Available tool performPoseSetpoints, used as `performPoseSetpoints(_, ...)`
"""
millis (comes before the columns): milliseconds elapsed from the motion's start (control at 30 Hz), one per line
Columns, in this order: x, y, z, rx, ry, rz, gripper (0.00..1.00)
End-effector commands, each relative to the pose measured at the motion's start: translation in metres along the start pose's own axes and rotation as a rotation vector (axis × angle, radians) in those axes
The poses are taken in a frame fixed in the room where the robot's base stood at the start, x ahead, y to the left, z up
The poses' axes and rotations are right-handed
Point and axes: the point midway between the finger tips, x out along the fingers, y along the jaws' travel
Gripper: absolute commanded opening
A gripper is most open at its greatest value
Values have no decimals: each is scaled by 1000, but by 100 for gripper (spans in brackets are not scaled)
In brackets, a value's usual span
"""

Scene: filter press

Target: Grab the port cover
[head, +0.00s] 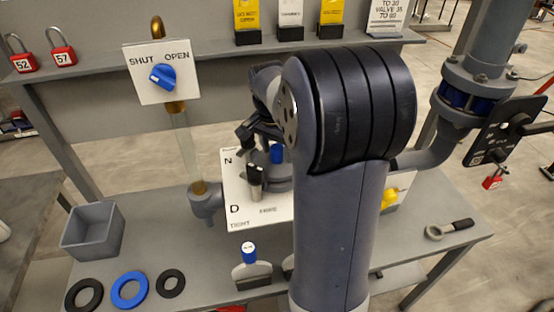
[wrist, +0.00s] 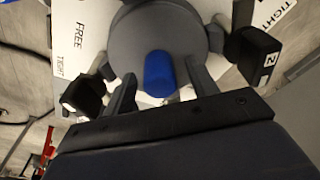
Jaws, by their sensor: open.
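The port cover is a round grey disc (wrist: 130,38) with a blue knob (wrist: 158,72), in the upper middle of the wrist view. In the head view the blue knob (head: 277,153) shows on the white panel, partly behind my arm. My gripper (wrist: 160,72) is open, with one finger on each side of the blue knob. Gaps seem to show between knob and fingers; I cannot tell whether either touches. Black clamp knobs stand at the disc's left (wrist: 84,97) and right (wrist: 255,52), the right one marked 2.
The white panel (head: 240,212) is lettered FREE and TIGHT. A grey bin (head: 93,230), black and blue rings (head: 129,290), a blue-topped tool (head: 250,262) and a round-headed tool (head: 448,230) are on the bench. A SHUT/OPEN valve plate (head: 150,62) stands left of my arm.

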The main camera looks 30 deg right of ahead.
Motion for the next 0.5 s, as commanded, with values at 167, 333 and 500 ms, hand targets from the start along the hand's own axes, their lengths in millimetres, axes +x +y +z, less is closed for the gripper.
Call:
performPoseSetpoints(167, 1, 0, 0, 0, 0, 0, 55)
performPoseSetpoints(333, 0, 0, 0, 0, 0, 0, 43)
performPoseSetpoints(500, 0, 0, 0, 0, 0, 0, 29)
